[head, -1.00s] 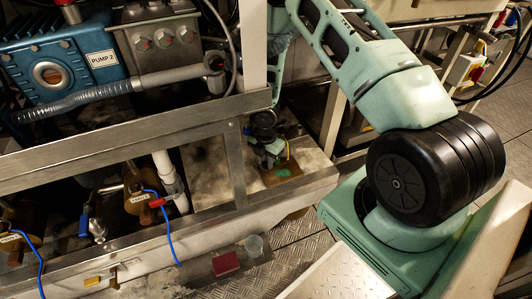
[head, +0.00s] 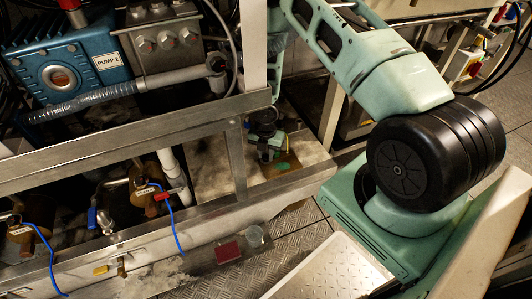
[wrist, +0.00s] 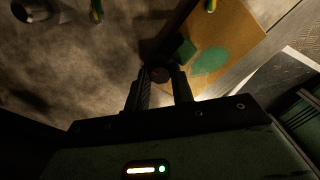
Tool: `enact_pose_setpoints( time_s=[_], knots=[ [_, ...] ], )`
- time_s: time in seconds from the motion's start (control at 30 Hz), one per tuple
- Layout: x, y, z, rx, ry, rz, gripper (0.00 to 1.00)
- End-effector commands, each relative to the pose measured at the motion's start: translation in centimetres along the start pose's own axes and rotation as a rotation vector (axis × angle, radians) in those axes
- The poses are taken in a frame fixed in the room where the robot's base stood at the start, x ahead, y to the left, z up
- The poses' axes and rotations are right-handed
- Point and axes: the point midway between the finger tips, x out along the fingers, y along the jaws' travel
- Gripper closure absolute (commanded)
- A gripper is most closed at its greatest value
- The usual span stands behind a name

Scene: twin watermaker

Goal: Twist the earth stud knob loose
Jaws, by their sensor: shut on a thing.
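The earth stud knob (wrist: 160,75) shows in the wrist view as a small dark round top between my fingertips. My gripper (wrist: 161,88) is shut on it, one finger on each side. Beside the knob are a small dark green block (wrist: 185,50) and a tan plate (wrist: 235,35) with a green patch (wrist: 210,61). In the head view my gripper (head: 268,155) points down at the skid floor by this plate. The knob is too small and hidden there to make out.
A steel frame rail (head: 130,125) and an upright post (head: 252,50) stand close to my arm. Blue pump 2 (head: 75,70) is at upper left. Valves with blue cables (head: 150,195) lie left. A red box (head: 228,252) and a clear cup (head: 255,236) sit in front.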

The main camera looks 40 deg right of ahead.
Motion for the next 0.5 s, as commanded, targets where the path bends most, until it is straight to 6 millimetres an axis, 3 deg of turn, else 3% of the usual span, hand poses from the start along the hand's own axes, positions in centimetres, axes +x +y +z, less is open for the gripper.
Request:
enact_pose_setpoints(
  time_s=[0.07, 0.1, 0.13, 0.5],
  knots=[
    [-0.02, 0.02, -0.08, 0.000, 0.001, 0.000, 0.99],
    [-0.02, 0.01, -0.07, 0.000, 0.001, 0.000, 0.65],
    [-0.02, 0.01, -0.07, 0.000, 0.001, 0.000, 0.57],
    [-0.49, 0.01, 0.02, 0.002, 0.000, 0.000, 0.55]
  ],
)
